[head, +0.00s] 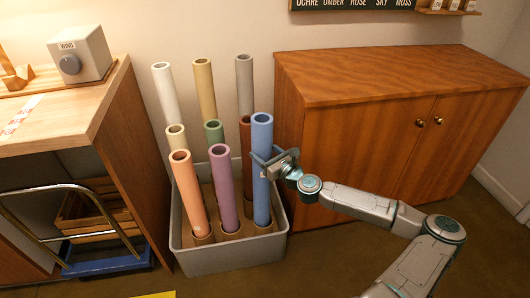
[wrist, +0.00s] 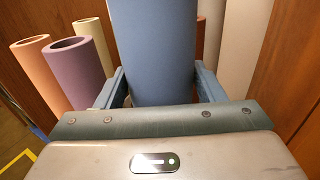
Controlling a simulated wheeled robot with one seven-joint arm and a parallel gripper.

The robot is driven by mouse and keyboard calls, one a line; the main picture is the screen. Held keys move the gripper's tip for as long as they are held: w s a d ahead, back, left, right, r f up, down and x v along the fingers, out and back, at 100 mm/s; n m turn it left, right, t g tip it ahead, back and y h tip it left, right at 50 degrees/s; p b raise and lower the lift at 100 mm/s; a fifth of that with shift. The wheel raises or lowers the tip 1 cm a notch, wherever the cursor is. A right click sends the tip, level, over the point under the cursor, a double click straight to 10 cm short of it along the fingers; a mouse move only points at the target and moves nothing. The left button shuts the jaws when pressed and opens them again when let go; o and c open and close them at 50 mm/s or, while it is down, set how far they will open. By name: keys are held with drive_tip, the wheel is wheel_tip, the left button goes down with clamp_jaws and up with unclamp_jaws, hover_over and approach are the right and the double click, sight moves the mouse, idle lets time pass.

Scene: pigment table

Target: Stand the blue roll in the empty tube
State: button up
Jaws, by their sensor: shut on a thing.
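The blue roll (head: 262,190) stands about upright over the front right corner of the grey bin (head: 232,262). Its lower end meets a short brown tube (head: 263,231) there and seems to be inside its mouth; how deep I cannot tell. My gripper (head: 264,161) is shut on the blue roll at its upper half, coming from the right. In the wrist view the blue roll (wrist: 150,50) fills the space between the two fingers, and its lower end is hidden.
Other rolls stand in the bin: orange (head: 190,195), purple (head: 223,190), green (head: 213,134), brown, white, yellow, cream and grey. The purple one is close on the left. A wooden cabinet (head: 390,110) stands right, a workbench (head: 60,120) and blue trolley (head: 110,262) left.

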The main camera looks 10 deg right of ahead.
drive_tip(key=shift+f+b, duration=1.4)
drive_tip(key=shift+f, duration=0.5)
drive_tip(key=o, duration=1.5)
drive_tip(key=shift+f, duration=0.1)
drive_tip(key=p+v, duration=0.1)
drive_tip(key=v, duration=1.2)
drive_tip(key=shift+s+d, duration=0.2)
drive_tip(key=shift+s, duration=0.15)
